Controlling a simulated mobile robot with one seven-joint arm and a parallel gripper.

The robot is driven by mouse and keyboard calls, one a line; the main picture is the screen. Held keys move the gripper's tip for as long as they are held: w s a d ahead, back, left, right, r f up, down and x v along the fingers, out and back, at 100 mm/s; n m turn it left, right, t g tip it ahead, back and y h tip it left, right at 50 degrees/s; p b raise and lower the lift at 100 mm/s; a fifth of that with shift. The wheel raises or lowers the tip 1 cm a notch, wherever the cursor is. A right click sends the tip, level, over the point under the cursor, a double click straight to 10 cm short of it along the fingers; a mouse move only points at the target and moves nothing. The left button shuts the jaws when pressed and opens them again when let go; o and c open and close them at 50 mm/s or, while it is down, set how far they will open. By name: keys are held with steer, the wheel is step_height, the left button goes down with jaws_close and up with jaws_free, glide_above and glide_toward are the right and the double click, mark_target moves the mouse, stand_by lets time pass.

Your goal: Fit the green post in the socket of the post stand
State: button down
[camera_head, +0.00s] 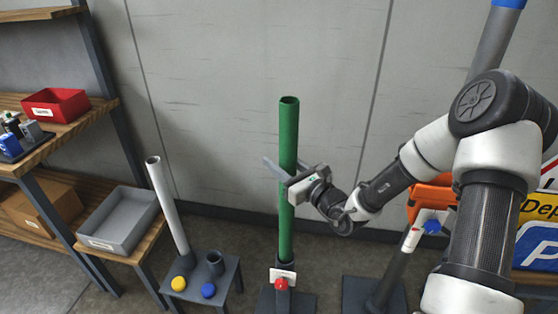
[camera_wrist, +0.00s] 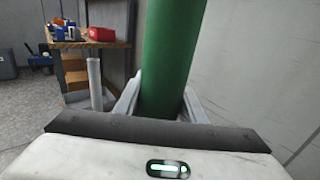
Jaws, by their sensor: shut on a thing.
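The green post (camera_head: 288,130) is a long, hollow-topped tube standing about upright in the head view. My gripper (camera_head: 284,173) is shut on it around mid-height, coming from the right. In the wrist view the green post (camera_wrist: 168,60) stands between my two pale fingers (camera_wrist: 160,100). The post stand (camera_head: 266,303) is below it, with a dark base, a white label and a red knob (camera_head: 281,284). The post's lower end meets the dark socket collar (camera_head: 285,262); I cannot tell how deep it sits, as the inside is hidden.
A low stool (camera_head: 231,270) at left holds a leaning pale tube (camera_head: 168,205), a dark cup (camera_head: 215,262), and yellow and blue knobs. Another stand (camera_head: 375,295) with a blue knob is close at right. Shelves with bins stand far left; signs stand far right. A wall is behind.

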mark_target(280, 192)
step_height(280, 192, down, 11)
steer(key=b, duration=0.7)
stand_by(0.3)
steer(key=shift+b, duration=0.3)
stand_by(0.4)
steer(key=c, duration=1.1)
jaws_free()
steer(key=shift+f, duration=0.1)
steer(key=shift+f, duration=0.1)
steer(key=shift+s+d, duration=0.1)
steer(key=p+v, duration=0.2)
steer(key=v, duration=1.5)
steer(key=shift+s, duration=0.1)
